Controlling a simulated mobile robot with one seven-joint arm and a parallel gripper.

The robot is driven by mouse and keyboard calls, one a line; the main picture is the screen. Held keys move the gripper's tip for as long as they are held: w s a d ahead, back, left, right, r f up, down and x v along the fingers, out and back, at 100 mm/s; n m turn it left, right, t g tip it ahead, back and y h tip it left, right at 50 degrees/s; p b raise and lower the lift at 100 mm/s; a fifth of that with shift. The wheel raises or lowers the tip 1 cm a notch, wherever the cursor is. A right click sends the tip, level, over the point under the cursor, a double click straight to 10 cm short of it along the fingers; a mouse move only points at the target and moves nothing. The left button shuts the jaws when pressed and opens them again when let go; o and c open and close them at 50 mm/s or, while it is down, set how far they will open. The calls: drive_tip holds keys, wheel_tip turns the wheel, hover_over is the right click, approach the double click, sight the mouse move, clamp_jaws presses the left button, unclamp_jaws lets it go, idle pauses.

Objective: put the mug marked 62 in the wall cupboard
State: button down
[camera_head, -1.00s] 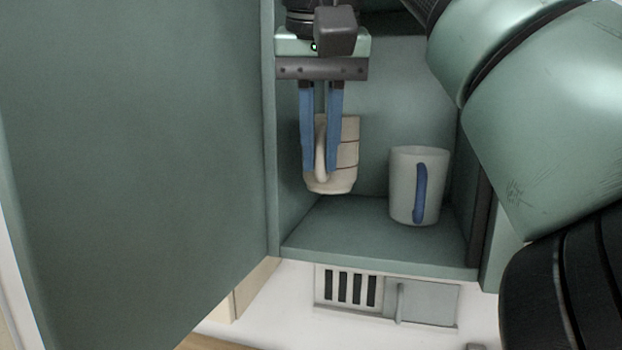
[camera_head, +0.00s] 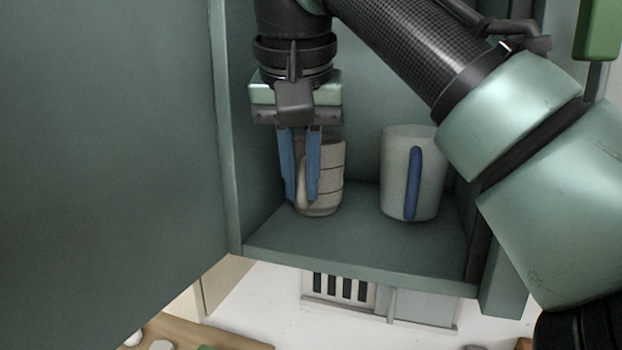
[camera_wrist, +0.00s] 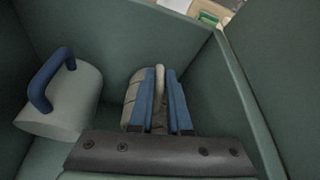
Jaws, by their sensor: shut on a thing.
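A cream mug (camera_head: 328,180) with thin dark lines is inside the green wall cupboard (camera_head: 350,252), on its left side. My gripper (camera_head: 302,195) is shut on this mug's handle, with its blue fingers pointing down. The mug is upright and low, at or just above the cupboard floor; I cannot tell if it touches. The same mug (camera_wrist: 132,98) shows between and beside the fingers in the wrist view. No number can be read on it. The cupboard door (camera_head: 105,130) stands open at the left.
A white mug with a blue handle (camera_head: 396,175) stands upright on the cupboard floor to the right, with a gap between the mugs. My arm passes close to the cupboard's right side. A wall vent (camera_head: 342,288) is below, and a wooden surface (camera_head: 195,332) lies lower left.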

drive_tip(key=shift+d, duration=0.5)
drive_tip(key=shift+w+d, duration=0.15)
drive_tip(key=c, duration=1.3)
unclamp_jaws()
drive_tip(key=shift+w+f, duration=0.15)
drive_tip(key=shift+f, duration=0.05)
drive_tip(key=o, duration=0.4)
drive_tip(key=shift+a+r, duration=0.1)
drive_tip(key=shift+a, duration=0.45)
drive_tip(key=shift+o, duration=0.2)
drive_tip(key=shift+s, duration=0.2)
drive_tip(key=shift+d, duration=0.3)
drive_tip(key=shift+r, duration=0.5)
drive_tip(key=v, duration=0.6)
drive_tip(key=shift+s+r, duration=0.25)
